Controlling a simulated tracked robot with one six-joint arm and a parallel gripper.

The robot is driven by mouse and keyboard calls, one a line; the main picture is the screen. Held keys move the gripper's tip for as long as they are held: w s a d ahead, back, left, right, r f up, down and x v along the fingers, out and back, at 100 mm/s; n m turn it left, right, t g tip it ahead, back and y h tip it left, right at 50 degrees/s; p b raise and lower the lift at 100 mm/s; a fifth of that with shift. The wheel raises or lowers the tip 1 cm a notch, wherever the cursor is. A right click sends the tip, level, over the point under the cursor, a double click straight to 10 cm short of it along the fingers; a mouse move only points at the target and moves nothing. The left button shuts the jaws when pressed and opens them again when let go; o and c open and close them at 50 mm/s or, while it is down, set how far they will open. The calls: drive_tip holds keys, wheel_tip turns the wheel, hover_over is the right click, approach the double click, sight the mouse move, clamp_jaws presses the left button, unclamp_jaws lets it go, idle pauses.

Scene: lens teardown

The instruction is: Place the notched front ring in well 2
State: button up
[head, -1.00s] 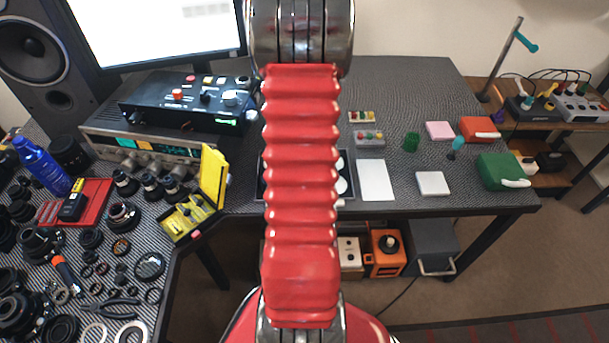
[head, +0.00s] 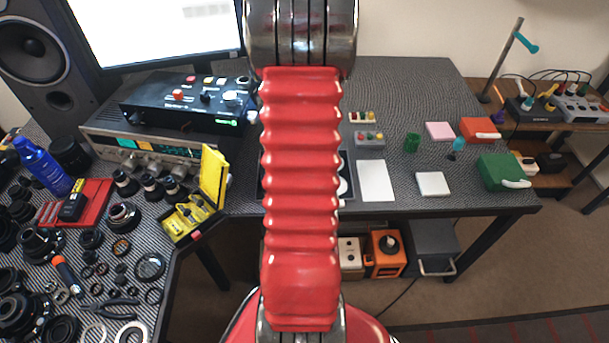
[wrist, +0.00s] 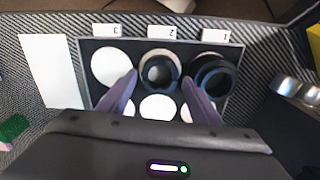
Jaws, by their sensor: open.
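The well tray (wrist: 86,75) fills the middle of the wrist view, with upside-down labels 3, 2 and 1 along its far edge. A dark ring (wrist: 158,86), which looks like the notched front ring, sits over the white floor of well 2. Its notch is too small to make out. My gripper (wrist: 160,76) is open, with one purple finger on each side of this ring. I cannot tell whether the fingers touch it. In the head view my arm hides the gripper, the ring and most of the tray (head: 349,178).
A larger black ring part (wrist: 228,78) sits in well 1 beside my right-hand finger. Well 3 (wrist: 110,66) shows a bare white floor. A white pad (head: 376,180) lies right of the tray. A yellow case (head: 214,180) stands open to the left, near many lens parts.

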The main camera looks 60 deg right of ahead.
wheel_tip(320, 180, up, 9)
drive_tip(key=shift+r, duration=0.2)
idle(0.9)
drive_tip(key=w+a+r+n+t+h, duration=0.1)
drive_tip(key=w+a+r+n, duration=0.1)
drive_tip(key=w+a+r, duration=0.35)
drive_tip(key=w+a+r+n, duration=0.2)
drive_tip(key=w+a, duration=0.1)
drive_tip(key=a, duration=0.5)
drive_tip(key=w+a+r+n+t+h, duration=0.1)
drive_tip(key=w+a+r+n, duration=0.1)
drive_tip(key=w+a+r, duration=0.35)
drive_tip(key=s+a+r+n+t, duration=0.1)
drive_tip(key=s+a+n, duration=0.1)
drive_tip(key=a, duration=0.6)
drive_tip(key=s+a+r+n+t+y, duration=0.1)
drive_tip(key=s+a+n, duration=0.1)
drive_tip(key=a, duration=0.6)
drive_tip(key=s+a+r+n+t+y, duration=0.1)
drive_tip(key=s+a+r+n, duration=0.1)
drive_tip(key=a, duration=0.6)
drive_tip(key=shift+n+t, duration=0.3)
drive_tip(key=shift+n, duration=0.6)
